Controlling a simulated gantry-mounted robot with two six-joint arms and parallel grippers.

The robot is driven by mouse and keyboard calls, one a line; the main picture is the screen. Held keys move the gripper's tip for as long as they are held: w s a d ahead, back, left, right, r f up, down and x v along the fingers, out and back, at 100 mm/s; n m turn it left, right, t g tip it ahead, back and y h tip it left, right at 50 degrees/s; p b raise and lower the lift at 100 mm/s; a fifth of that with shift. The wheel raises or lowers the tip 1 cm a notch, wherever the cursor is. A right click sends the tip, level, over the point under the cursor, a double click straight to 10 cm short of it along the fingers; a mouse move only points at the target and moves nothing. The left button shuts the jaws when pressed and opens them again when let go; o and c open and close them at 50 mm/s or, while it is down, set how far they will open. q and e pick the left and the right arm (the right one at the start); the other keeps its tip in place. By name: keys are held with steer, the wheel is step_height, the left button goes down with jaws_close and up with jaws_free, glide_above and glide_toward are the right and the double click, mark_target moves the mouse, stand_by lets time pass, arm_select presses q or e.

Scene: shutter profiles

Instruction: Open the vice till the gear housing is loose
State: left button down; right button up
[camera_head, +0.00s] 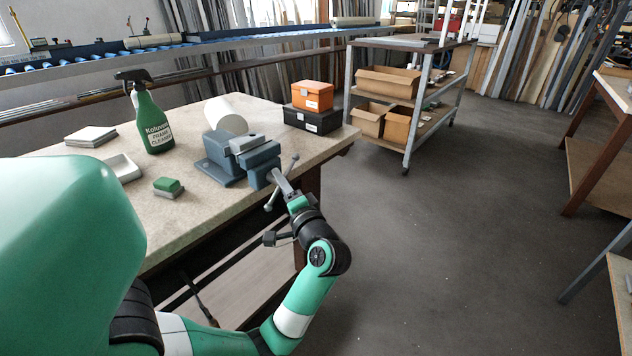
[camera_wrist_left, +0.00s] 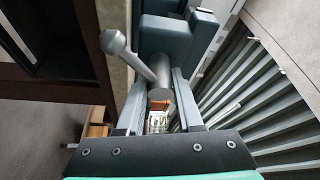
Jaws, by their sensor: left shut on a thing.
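The blue-grey vice (camera_head: 226,165) stands at the front right edge of the bench. A light grey block (camera_head: 246,144) sits at its jaws; I cannot tell surely that it is the gear housing. The vice's handle bar (camera_head: 292,166) is slanted, with a knob at each end. My left gripper (camera_head: 281,183) comes from the front and is shut on the handle at the screw's end. In the left wrist view the two fingers (camera_wrist_left: 160,88) flank the round screw end, and the bar with its knob (camera_wrist_left: 113,42) sticks out up and left. My right gripper is not in view.
The floor right of the bench is clear.

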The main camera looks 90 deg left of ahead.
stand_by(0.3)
arm_select(q)
steer(key=c, duration=0.6)
jaws_free()
steer(key=shift+a, duration=0.1)
steer(key=shift+w+d, duration=0.25)
steer(key=shift+d, duration=0.25)
steer(key=p+v, duration=0.1)
steer(key=v, duration=0.9)
steer(key=shift+w+d+p, duration=0.1)
steer(key=shift+d+p, duration=0.15)
steer(key=shift+p, duration=0.05)
